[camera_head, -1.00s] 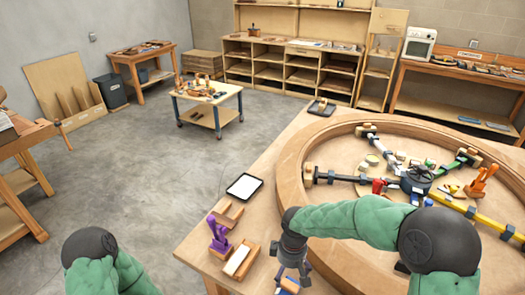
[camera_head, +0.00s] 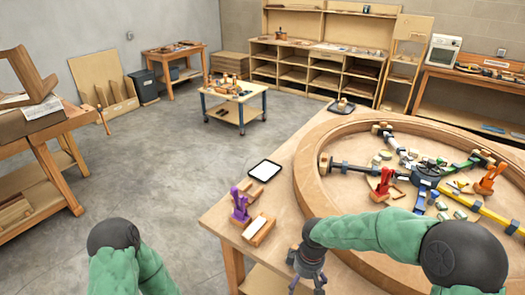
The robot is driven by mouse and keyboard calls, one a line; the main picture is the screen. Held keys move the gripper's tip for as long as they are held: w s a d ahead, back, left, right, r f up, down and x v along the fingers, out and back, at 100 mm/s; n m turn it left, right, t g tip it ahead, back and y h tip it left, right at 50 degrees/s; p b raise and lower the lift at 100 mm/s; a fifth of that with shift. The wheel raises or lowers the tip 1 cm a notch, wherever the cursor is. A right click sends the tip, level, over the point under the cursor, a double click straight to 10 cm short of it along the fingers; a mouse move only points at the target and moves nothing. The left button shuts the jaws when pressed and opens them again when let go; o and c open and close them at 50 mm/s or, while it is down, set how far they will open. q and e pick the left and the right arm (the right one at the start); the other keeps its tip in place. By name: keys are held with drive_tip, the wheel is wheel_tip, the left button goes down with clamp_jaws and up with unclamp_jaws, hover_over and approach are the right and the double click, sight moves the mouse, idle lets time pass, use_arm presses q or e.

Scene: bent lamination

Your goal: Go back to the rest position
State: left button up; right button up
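My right arm reaches in from the lower right, and its gripper (camera_head: 308,277) points down at the near edge of the workbench (camera_head: 222,214), cut by the bottom of the picture. I cannot tell whether its fingers are open or shut, or whether they hold anything. My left arm (camera_head: 125,262) shows only as a dark joint and green link at the bottom left. The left gripper is out of the picture. A large curved wooden ring (camera_head: 305,172) lies on the workbench beyond the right gripper.
A purple clamp (camera_head: 240,207), a wooden block (camera_head: 259,231) and a white tablet (camera_head: 265,170) lie on the workbench left of my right gripper. Red (camera_head: 384,182) and orange (camera_head: 489,180) clamps stand inside the ring. A small cart (camera_head: 235,103) stands behind. The floor left of the bench is clear.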

use_arm(q)
drive_tip(key=shift+w+f+b, duration=0.35)
drive_tip(key=shift+f, duration=0.15)
use_arm(e)
drive_tip(key=s+a+f+m+y, duration=0.1)
drive_tip(key=s+f+m, duration=0.4)
drive_tip(key=f, duration=0.6)
drive_tip(key=s+a+f+m+y, duration=0.1)
drive_tip(key=s+f+m+y, duration=0.1)
drive_tip(key=s+f+m, duration=0.3)
drive_tip(key=s+f, duration=0.4)
drive_tip(key=f, duration=0.2)
drive_tip(key=shift+s+a+f+m+t, duration=0.2)
drive_tip(key=shift+s+a+m+t, duration=0.05)
drive_tip(key=shift+s+m+t, duration=0.15)
